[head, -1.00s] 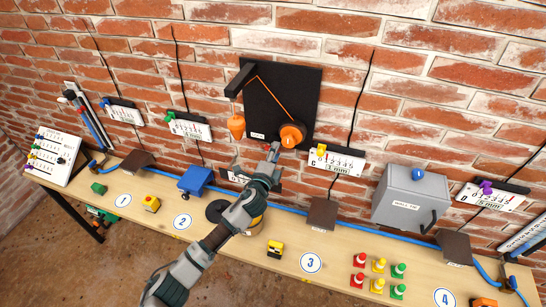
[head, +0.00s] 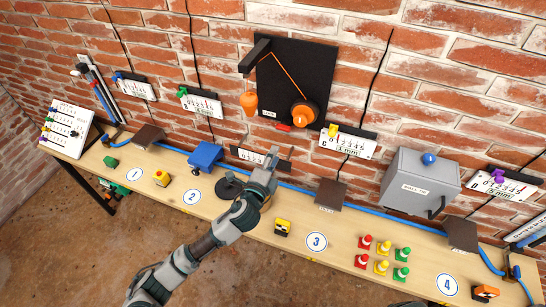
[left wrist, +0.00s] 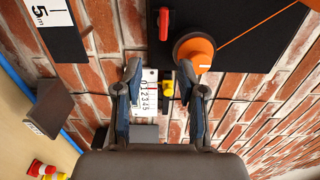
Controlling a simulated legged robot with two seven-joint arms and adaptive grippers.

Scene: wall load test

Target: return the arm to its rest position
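My left gripper (head: 272,158) is in front of the wall, below the black board (head: 275,85) and above the workbench (head: 345,225). In the left wrist view its two fingers (left wrist: 159,75) stand apart. A white numbered scale with a yellow slider (left wrist: 168,88) shows between them, farther back against the wall. I see nothing held. The board carries an orange knob (head: 304,113), an orange cord and a hanging orange weight (head: 249,102). A red piece (head: 284,127) shows at its lower edge. My right gripper is out of view.
A grey wall box (head: 420,182), dark sloped covers (head: 329,192) and a blue block (head: 205,155) stand along the bench. Red, yellow and green cones (head: 383,257) stand near its front edge. A yellow block (head: 283,227) is near my left arm. The floor in front is clear.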

